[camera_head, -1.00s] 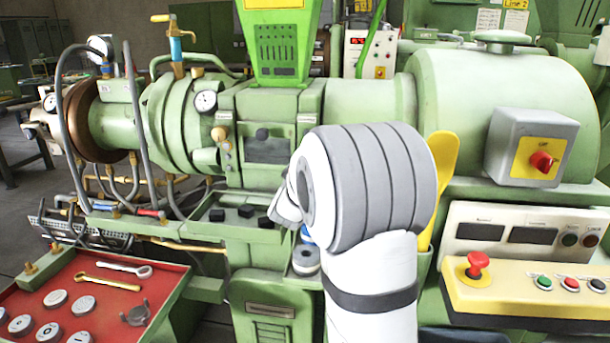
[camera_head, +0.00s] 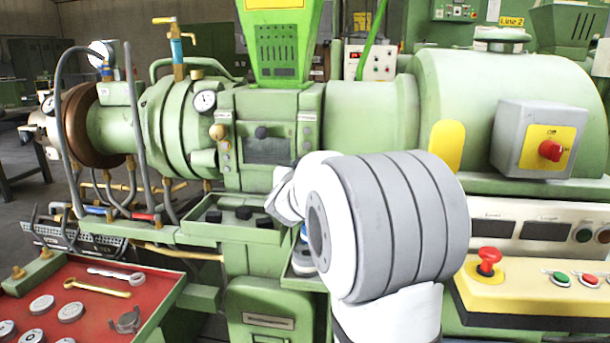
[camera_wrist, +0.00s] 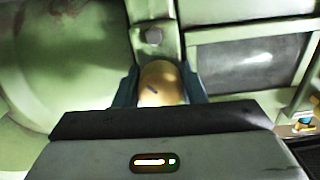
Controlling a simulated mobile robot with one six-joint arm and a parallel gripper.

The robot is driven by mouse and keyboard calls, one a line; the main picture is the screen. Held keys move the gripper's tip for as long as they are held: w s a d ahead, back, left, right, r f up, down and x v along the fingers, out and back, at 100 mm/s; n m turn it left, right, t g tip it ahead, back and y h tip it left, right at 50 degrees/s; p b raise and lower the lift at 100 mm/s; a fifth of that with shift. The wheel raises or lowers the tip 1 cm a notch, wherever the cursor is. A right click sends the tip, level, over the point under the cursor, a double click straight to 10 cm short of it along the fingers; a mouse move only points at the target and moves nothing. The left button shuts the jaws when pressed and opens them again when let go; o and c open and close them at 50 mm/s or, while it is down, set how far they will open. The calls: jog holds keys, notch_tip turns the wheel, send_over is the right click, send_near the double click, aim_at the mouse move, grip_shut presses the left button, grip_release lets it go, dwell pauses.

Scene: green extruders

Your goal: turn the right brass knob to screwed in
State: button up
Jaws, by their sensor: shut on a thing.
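A brass knob (camera_wrist: 160,80) with a small dark mark on its face sits between the two dark fingers of my gripper (camera_wrist: 160,92) in the wrist view. The gripper is shut on it, and the gripper's body hides the knob's lower part. In the head view my wrist and forearm reach to the green extruder (camera_head: 365,110) just below and right of its dark window (camera_head: 267,150). There the fingertips and the held knob are hidden. Another brass knob (camera_head: 217,131) is in plain view left of the window.
A green ledge with black knobs (camera_head: 243,213) lies below the window. A grey switch box (camera_head: 508,140) and a control panel with a red button (camera_head: 488,256) stand at the right. A red tray (camera_head: 90,310) with tools is at the lower left.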

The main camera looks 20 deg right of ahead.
jog(key=m+b, duration=0.1)
jog(key=m, duration=0.2)
jog(key=m+b, duration=0.1)
jog(key=shift+f+m+b, duration=0.25)
jog(key=shift+m+b, duration=0.05)
jog(key=shift+r+m+b, duration=0.1)
jog(key=shift+m+b, duration=0.75)
jog(key=shift+m, duration=0.85)
jog(key=shift+r, duration=0.1)
jog(key=o, duration=1)
jog(key=shift+a, duration=0.1)
jog(key=p+v, duration=0.1)
jog(key=v, duration=0.6)
jog(key=shift+s+a, duration=0.2)
jog(key=shift+s, duration=0.1)
jog(key=shift+r, duration=0.1)
